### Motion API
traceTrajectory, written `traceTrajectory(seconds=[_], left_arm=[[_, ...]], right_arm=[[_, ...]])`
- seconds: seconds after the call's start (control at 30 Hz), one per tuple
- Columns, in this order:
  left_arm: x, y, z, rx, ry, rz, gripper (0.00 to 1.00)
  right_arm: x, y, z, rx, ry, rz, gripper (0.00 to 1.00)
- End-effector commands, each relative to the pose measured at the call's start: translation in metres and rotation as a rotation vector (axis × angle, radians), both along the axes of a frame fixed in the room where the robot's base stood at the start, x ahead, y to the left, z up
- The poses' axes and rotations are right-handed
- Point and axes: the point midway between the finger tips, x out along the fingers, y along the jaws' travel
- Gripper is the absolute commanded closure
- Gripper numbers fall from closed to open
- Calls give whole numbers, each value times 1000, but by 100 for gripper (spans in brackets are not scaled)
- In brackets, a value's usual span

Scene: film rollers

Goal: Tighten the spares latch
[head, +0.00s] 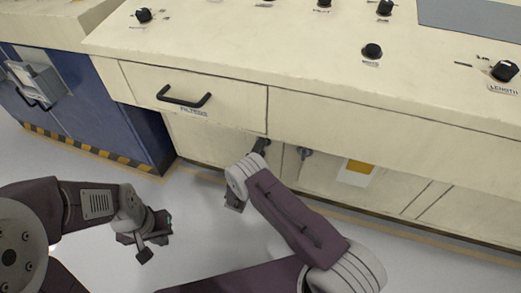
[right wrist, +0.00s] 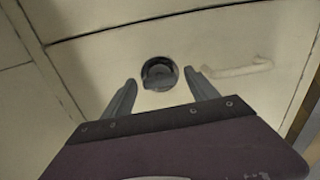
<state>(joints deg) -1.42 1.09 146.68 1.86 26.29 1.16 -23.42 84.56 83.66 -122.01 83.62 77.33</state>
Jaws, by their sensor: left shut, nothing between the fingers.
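In the right wrist view a round dark latch (right wrist: 158,73) with a raised bar across it sits on a cream panel. My right gripper (right wrist: 161,88) is open. Its fingers are on either side of the latch and a little short of it, with nothing held. In the head view my right wrist hides most of that gripper by the lower cabinet front. A grey round knob (head: 304,152) shows on the lower front to the right; I cannot tell whether it is the same latch. My left gripper (head: 155,240) is shut and empty above the floor, away from the cabinet.
The cream console (head: 230,60) carries several black knobs on top. A drawer with a black handle (head: 184,98) is above the lower panels. A blue cabinet (head: 90,110) with a striped base stands at the left. A pale handle (right wrist: 237,68) is right of the latch.

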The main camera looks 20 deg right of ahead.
Motion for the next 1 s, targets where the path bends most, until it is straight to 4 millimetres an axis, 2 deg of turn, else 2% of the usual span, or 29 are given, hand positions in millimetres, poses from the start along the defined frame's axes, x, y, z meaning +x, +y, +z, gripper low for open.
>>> traceTrajectory(seconds=[0.33, 0.53, 0.7, 0.83, 1.0], left_arm=[[0, 0, 4, 0, 0, 0, 100], [0, 0, 29, 0, 0, 0, 100], [0, 0, 41, 0, 0, 0, 100], [0, 0, 44, 0, 0, 0, 100], [0, 0, 43, 0, 0, 0, 100]], right_arm=[[-3, 3, 2, -1, 1, 1, 29], [-36, 27, 6, -3, 3, 6, 29], [-64, 44, 4, -2, 2, 4, 29], [-74, 50, 2, -1, 0, 2, 29], [-76, 51, 0, -1, -1, -1, 29]])
